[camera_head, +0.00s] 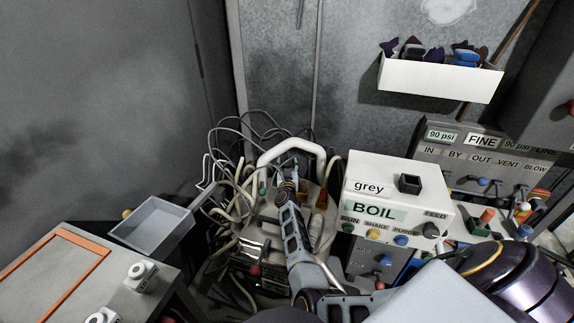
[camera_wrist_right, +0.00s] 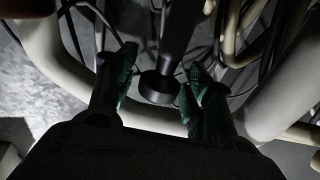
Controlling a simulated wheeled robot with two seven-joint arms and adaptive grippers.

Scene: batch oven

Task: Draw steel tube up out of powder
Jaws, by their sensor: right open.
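My right arm reaches from the lower right to the middle of the head view. Its gripper (camera_head: 287,178) is just below a thick white curved pipe (camera_head: 290,149). In the right wrist view the gripper (camera_wrist_right: 152,92) is open, with green-padded fingers. A dark tube (camera_wrist_right: 178,30) with a round, ringed end (camera_wrist_right: 158,86) shows between and beyond the fingers. I cannot tell whether it is the steel tube, or whether the fingers touch it. I cannot make out any powder. My left gripper is not in view.
Tangled cables (camera_head: 222,190) and the white pipe crowd the gripper. A white box labelled "grey" and "BOIL" (camera_head: 393,178) stands at right, beside a valve panel (camera_head: 480,160). A clear tray (camera_head: 153,226) and an orange-framed bench (camera_head: 140,305) are at left. A white bin (camera_head: 440,80) hangs behind.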

